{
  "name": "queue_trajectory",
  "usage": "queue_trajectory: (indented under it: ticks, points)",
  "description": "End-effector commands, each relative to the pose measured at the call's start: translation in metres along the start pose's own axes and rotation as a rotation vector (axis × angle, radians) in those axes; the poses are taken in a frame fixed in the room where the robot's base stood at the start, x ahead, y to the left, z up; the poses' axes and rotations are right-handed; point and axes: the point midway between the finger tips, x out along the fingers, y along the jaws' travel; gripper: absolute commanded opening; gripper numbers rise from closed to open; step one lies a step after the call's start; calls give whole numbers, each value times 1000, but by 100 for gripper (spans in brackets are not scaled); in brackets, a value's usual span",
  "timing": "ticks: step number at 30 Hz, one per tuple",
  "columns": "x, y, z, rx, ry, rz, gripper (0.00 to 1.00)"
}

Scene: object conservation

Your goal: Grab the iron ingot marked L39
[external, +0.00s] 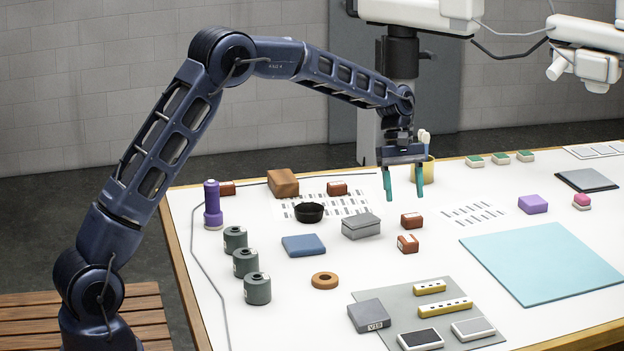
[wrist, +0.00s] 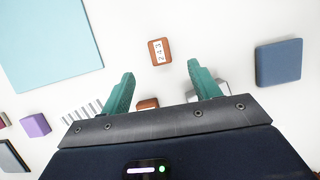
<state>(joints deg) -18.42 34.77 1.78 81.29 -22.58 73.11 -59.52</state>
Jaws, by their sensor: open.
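My gripper (external: 403,196) is open and empty above the table, with its two teal fingers pointing down. Small rust-brown blocks that look like ingots lie below it: one (external: 412,220) and, nearer the camera, another (external: 407,243) with a white label. In the wrist view a labelled rust-brown block (wrist: 160,51) lies just beyond and between the fingertips (wrist: 161,69); its marking is too small to read surely. Another rust-brown block (wrist: 148,103) is mostly hidden by the gripper body. More rust-brown blocks lie farther back (external: 337,188) and at the left (external: 227,188). I cannot tell which is L39.
A grey block (external: 361,228) stands left of the two near ingots. A blue block (external: 304,246), a brown ring (external: 324,281) and a black bowl (external: 309,212) lie farther left. A light-blue mat (external: 540,262) is at right. A yellow cup (external: 429,172) stands behind the gripper.

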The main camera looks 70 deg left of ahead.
Motion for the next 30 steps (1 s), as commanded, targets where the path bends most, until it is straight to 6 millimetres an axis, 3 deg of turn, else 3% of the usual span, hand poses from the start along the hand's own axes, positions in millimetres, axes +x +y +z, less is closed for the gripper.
queue_trajectory:
  ticks: [8, 18, 25, 30]
  points:
    - [15, 7, -10, -32, -12, -4, 62]
    - [59, 6, -9, -30, -12, -5, 62]
    - [72, 5, -11, -31, -12, -5, 62]
    - [94, 3, -15, -31, -11, -5, 62]
